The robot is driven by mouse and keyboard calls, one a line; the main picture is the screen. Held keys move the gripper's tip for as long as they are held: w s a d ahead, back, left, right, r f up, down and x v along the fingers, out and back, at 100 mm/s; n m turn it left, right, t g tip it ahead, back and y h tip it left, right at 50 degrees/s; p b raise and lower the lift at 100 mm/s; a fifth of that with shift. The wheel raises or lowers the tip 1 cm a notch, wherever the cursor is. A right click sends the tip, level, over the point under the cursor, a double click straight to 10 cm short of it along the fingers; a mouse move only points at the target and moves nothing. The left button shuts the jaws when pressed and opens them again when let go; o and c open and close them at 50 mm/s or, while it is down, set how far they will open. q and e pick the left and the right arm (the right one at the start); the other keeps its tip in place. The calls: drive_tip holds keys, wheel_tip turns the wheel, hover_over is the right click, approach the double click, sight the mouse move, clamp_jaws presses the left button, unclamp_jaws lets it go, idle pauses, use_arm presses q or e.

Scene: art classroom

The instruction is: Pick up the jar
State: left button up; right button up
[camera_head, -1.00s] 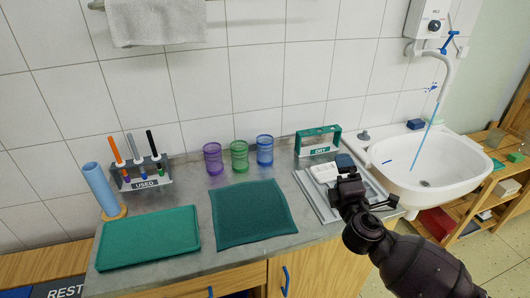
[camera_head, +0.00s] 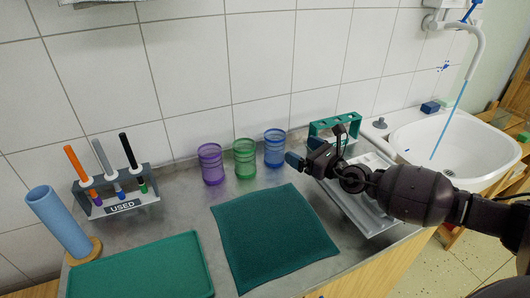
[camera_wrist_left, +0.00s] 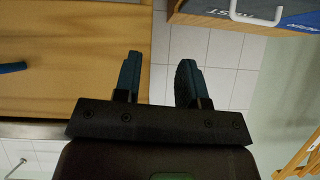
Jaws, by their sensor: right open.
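Three ribbed translucent jars stand upright in a row at the back of the counter in the head view: a purple jar (camera_head: 211,164), a green jar (camera_head: 245,159) and a blue jar (camera_head: 274,149). My right gripper (camera_head: 302,152) is open and empty, just right of the blue jar, its fingers pointing left toward it. A small gap shows between them. My left gripper (camera_wrist_left: 159,62) is open and empty in the left wrist view, with wooden cabinet fronts and tiles behind it; it is not in the head view.
A dark green cloth (camera_head: 272,235) lies before the jars. A green tray (camera_head: 145,268), a blue tube (camera_head: 58,222) and a "USED" rack (camera_head: 122,205) with pens are left. A teal rack (camera_head: 335,126) stands behind my right gripper; a sink (camera_head: 450,148) is right.

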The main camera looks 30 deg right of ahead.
approach(268, 131)
drive_tip(key=shift+x, duration=3.55)
drive_tip(key=shift+s, duration=0.1)
drive_tip(key=c, duration=1.2)
drive_tip(key=shift+c, duration=0.2)
